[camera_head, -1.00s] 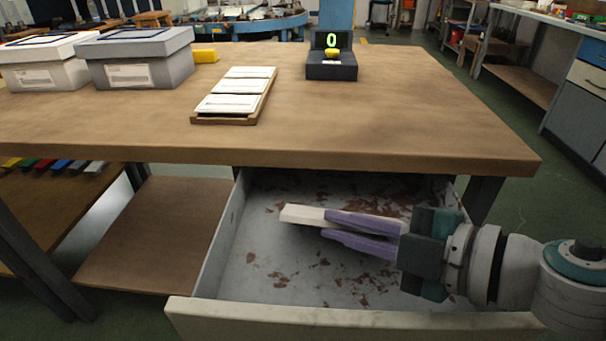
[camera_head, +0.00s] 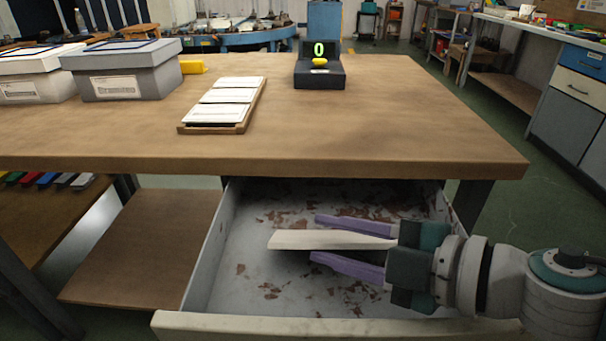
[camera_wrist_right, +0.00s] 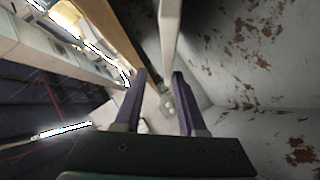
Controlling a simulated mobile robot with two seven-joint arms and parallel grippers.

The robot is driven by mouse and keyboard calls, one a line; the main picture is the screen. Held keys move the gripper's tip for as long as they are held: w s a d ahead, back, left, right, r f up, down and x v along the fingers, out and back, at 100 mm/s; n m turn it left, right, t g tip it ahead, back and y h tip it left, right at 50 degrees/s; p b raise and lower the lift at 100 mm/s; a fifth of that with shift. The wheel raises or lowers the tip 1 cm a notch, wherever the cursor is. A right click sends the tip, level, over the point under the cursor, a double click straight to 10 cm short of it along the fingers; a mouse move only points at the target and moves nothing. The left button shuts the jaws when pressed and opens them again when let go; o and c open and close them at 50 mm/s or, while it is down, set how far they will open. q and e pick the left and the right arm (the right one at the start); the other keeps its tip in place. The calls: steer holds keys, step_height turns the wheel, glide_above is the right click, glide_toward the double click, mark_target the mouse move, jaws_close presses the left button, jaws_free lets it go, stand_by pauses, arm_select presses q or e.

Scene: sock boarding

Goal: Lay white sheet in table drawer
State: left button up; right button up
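The table drawer (camera_head: 330,326) is pulled out under the table top. Its grey inside has rust-brown patches and also shows in the wrist view (camera_wrist_right: 225,70). My right gripper (camera_head: 316,238) reaches into the drawer space from the right, its purple fingers spread apart. The white sheet (camera_head: 290,240) looks like a long, narrow white piece. It runs between the fingers and sticks out past the tips to the left. In the wrist view it is a pale strip (camera_wrist_right: 169,35) beyond the gap between the fingertips. I cannot tell whether it touches the drawer floor. My left gripper is not in view.
The wooden table top (camera_head: 400,130) overhangs the back of the drawer. On it stand a wooden tray (camera_head: 240,128) with white cards, lidded grey boxes (camera_head: 125,85) and a black display (camera_head: 320,78) showing 0. A lower wooden shelf (camera_head: 145,250) lies left of the drawer.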

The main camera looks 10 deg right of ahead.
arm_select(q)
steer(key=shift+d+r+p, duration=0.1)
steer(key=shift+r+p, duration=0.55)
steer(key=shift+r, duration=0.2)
arm_select(e)
steer(key=v, duration=1.2)
steer(key=shift+d+r, duration=0.1)
